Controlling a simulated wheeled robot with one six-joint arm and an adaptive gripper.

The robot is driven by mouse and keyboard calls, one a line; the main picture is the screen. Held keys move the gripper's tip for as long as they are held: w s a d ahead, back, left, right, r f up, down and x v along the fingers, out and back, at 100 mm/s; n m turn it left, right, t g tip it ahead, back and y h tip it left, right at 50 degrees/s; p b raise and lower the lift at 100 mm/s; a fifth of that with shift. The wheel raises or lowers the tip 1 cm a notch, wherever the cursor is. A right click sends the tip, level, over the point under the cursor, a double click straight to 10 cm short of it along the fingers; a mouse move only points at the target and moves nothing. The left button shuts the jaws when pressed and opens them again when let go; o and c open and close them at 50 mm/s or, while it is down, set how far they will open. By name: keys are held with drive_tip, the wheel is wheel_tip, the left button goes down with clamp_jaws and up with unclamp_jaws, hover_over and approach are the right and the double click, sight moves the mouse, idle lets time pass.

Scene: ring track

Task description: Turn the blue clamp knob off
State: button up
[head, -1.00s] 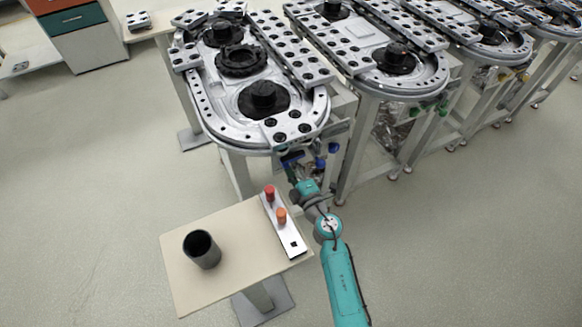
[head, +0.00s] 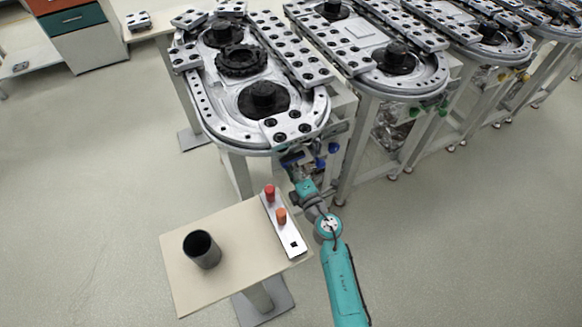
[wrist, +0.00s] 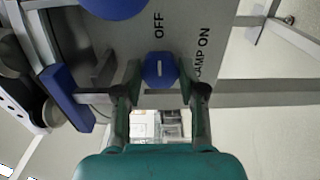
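The blue clamp knob (wrist: 159,70) is in the upper middle of the wrist view, on a grey panel (wrist: 120,25) with the words OFF and CLAMP ON beside it. A small pale mark shows on its face. My gripper (wrist: 162,90) has its two fingers apart, one to each side of the knob's lower part, with gaps between fingers and knob. I cannot tell how deep the fingertips reach. In the head view my gripper (head: 298,172) is under the near end of the first ring track (head: 235,138), where its fingers are hard to make out.
In the wrist view a larger blue round part (wrist: 115,6) and a blue bar (wrist: 66,97) lie close to the left finger. A small table (head: 190,290) with a dark cup (head: 202,250) and a plate with red and orange pegs (head: 291,240) stands left of my arm.

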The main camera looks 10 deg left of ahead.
drive_tip(key=o, duration=0.4)
drive_tip(key=shift+o, duration=0.2)
drive_tip(key=v, duration=1.2)
drive_tip(key=s+d+r+m+t+h, duration=0.15)
drive_tip(key=s+d+m, duration=0.25)
drive_tip(key=s, duration=0.4)
drive_tip(key=s+d+m+h, duration=0.2)
drive_tip(key=s+d+m, duration=0.25)
drive_tip(key=s, duration=0.25)
drive_tip(key=s+d+r+m+t+h, duration=0.1)
drive_tip(key=s+d+m+h, duration=0.1)
drive_tip(key=s+d+m, duration=0.45)
drive_tip(key=s+d+r+m+g+h, duration=0.1)
drive_tip(key=s+r+m, duration=0.3)
drive_tip(key=s, duration=0.5)
drive_tip(key=s+d+r+m+g+h, duration=0.1)
drive_tip(key=s+d+r+m+h, duration=0.2)
drive_tip(key=s+m, duration=0.3)
drive_tip(key=s+r, duration=0.1)
drive_tip(key=s, duration=0.1)
drive_tip(key=shift+s+d+r+g, duration=0.15)
drive_tip(key=shift+s+r+g, duration=0.15)
drive_tip(key=shift+s+g, duration=0.05)
